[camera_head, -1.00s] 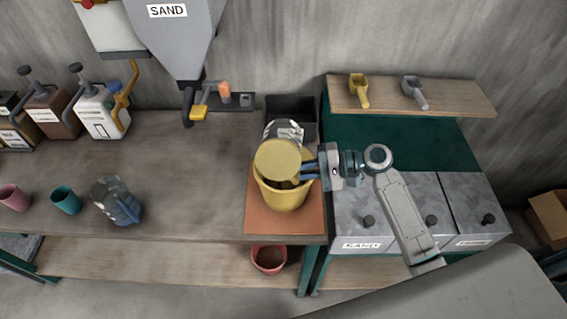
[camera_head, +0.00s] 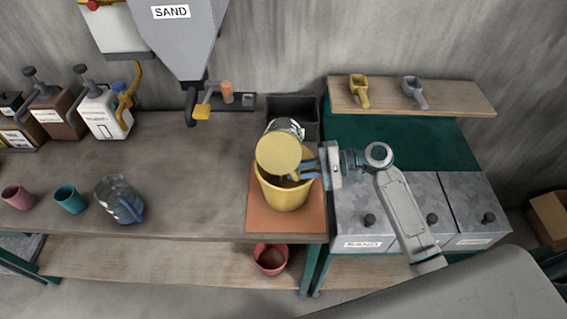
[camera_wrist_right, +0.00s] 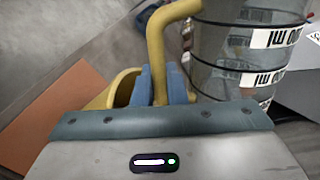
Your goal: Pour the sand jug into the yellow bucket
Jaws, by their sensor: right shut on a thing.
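The yellow bucket (camera_head: 284,199) stands upright on an orange mat (camera_head: 260,215) near the bench's right end. The sand jug (camera_head: 279,153) is tilted above it. A flat round yellow face of the jug shows, with part of its clear body behind. I cannot tell whether sand is leaving it. My right gripper (camera_head: 307,170) is shut on the jug's yellow handle; it shows from the right. In the right wrist view the blue fingertips (camera_wrist_right: 165,85) grip the handle (camera_wrist_right: 157,45) beside the clear marked jug wall (camera_wrist_right: 235,60). My left gripper is out of view.
A SAND hopper (camera_head: 178,40) hangs at the back. A clear jug with a blue handle (camera_head: 119,200) and cups (camera_head: 70,200) stand left on the bench. A dark bin (camera_head: 293,112) is behind the bucket. A scoop shelf (camera_head: 440,98) and metal bins (camera_head: 415,205) are right.

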